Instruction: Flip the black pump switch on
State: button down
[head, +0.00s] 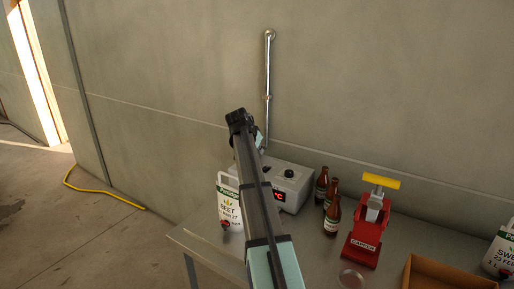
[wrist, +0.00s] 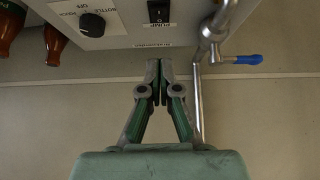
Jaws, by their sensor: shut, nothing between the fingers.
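The black pump switch (wrist: 158,12) shows at the top of the wrist view, on the front of a grey control box (wrist: 110,32), with a PUMP label below it. Whether it is on or off I cannot tell. My gripper (wrist: 160,66) is shut and empty, its fingertips just below the switch and label in the picture; contact with the box cannot be made out. In the head view the control box (head: 304,175) stands on the table against the wall, partly behind my arm. My gripper (head: 240,120) shows at the arm's far end. The switch is not visible there.
A black knob (wrist: 92,25) sits left of the switch; a metal pipe with a blue-handled valve (wrist: 248,60) is to its right. Brown bottles (head: 332,216), a red capper (head: 364,242), a cardboard tray (head: 416,276) and a white bag (head: 230,203) stand on the table.

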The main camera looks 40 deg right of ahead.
aim_at(266, 168)
jog(key=p+x, duration=0.1)
jog(key=x, duration=0.4)
jog(key=shift+d, duration=0.15)
notch_tip(266, 168, down, 3)
jog(key=shift+f+p, duration=0.15)
jog(key=shift+p, duration=0.65)
jog(key=shift+f, duration=0.6)
jog(key=shift+f, duration=0.1)
